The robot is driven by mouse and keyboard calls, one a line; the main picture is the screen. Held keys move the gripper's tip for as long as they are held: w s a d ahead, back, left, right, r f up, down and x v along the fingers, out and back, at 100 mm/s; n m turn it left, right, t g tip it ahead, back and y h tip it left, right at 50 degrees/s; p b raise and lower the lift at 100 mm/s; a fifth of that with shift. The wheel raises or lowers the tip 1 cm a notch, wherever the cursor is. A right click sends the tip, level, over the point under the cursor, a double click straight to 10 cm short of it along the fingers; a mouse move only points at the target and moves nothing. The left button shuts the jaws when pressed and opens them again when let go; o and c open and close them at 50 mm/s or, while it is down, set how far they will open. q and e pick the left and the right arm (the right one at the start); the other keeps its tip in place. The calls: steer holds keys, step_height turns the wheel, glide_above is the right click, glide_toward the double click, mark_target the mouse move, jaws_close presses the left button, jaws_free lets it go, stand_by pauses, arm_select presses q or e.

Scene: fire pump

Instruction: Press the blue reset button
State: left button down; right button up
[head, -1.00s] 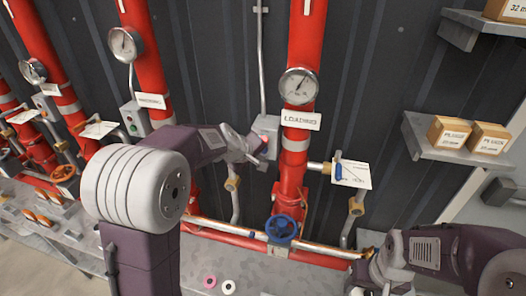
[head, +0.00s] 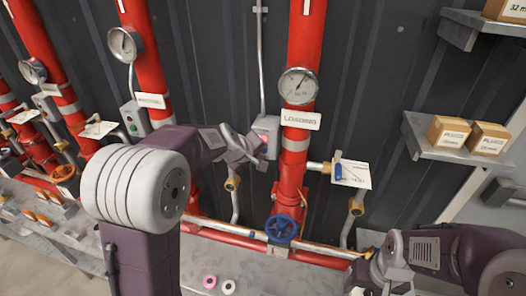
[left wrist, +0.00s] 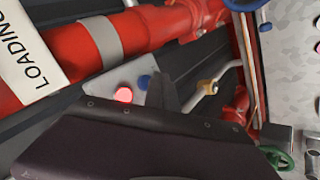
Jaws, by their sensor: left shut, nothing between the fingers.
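The grey control box (head: 266,125) is on the wall left of the red LOADING pipe (head: 298,170). In the left wrist view its plate (left wrist: 108,82) carries a lit red button (left wrist: 123,95) and a blue button (left wrist: 144,82). My left gripper (head: 254,151) is shut and empty, in front of the lower part of the box. In the left wrist view its dark tip is close beside the blue button; I cannot tell whether it touches. My right gripper (head: 362,272) is low at the right, its jaws unclear.
A pressure gauge (head: 298,86) and the LOADING sign (head: 300,120) are on the pipe. A blue handwheel (head: 281,228) stands below. A white tag (head: 351,173) hangs at the right. Shelves with small boxes (head: 449,131) are farther right.

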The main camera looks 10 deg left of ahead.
arm_select(q)
steer(key=shift+w, duration=0.15)
stand_by(0.4)
steer(key=shift+w, duration=0.3)
steer(key=shift+w+p, duration=0.4)
steer(key=shift+w, duration=0.1)
stand_by(0.6)
stand_by(0.4)
steer(key=shift+s+b, duration=0.5)
steer(key=shift+s, duration=0.45)
